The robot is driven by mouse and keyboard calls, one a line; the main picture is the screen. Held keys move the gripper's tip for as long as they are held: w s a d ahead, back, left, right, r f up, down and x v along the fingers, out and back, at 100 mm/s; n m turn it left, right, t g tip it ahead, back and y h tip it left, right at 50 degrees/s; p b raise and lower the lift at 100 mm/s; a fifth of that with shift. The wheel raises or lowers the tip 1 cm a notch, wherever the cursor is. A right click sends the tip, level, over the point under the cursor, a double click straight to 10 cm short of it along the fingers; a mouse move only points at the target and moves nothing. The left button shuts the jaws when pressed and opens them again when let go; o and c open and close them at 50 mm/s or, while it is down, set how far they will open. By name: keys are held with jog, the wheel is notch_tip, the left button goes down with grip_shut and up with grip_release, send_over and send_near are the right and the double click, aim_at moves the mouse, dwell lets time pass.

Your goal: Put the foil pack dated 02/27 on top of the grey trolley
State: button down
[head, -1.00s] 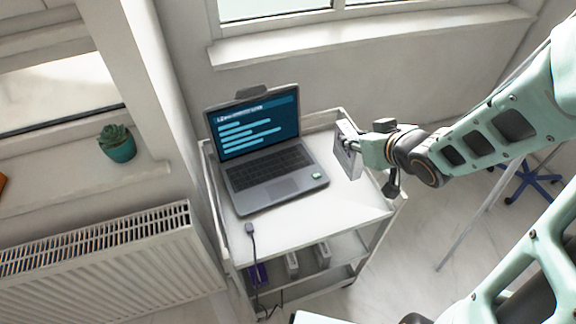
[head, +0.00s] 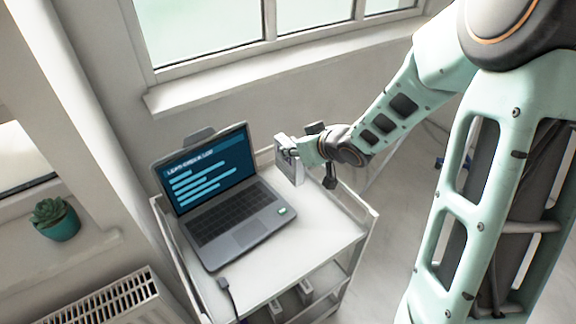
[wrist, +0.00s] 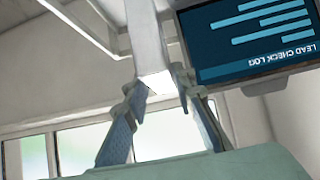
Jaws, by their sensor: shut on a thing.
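My gripper (head: 292,152) is shut on a flat, pale grey pack (head: 291,164), which stands on edge above the back right of the trolley top. No date can be read on it. In the wrist view a pale piece (wrist: 147,40) sits between the two fingertips (wrist: 160,88). The light grey trolley (head: 318,232) stands below, with a bare strip of top right of and in front of the laptop. I cannot tell whether the pack touches the trolley top.
An open laptop (head: 235,216) fills the left of the trolley top; its screen also shows in the wrist view (wrist: 250,38). A cable plug (head: 223,284) lies at the front edge. White items (head: 305,290) sit on a lower shelf. A raised rail edges the trolley; window and wall stand behind.

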jog(key=w+f+b, duration=0.2)
jog(key=w+f, duration=0.4)
jog(key=f, duration=0.3)
jog(key=shift+a+f, duration=0.2)
jog(key=shift+f+b, duration=0.2)
jog(key=shift+b, duration=0.15)
jog(key=c, duration=1.6)
grip_release()
jog(key=shift+r, duration=0.15)
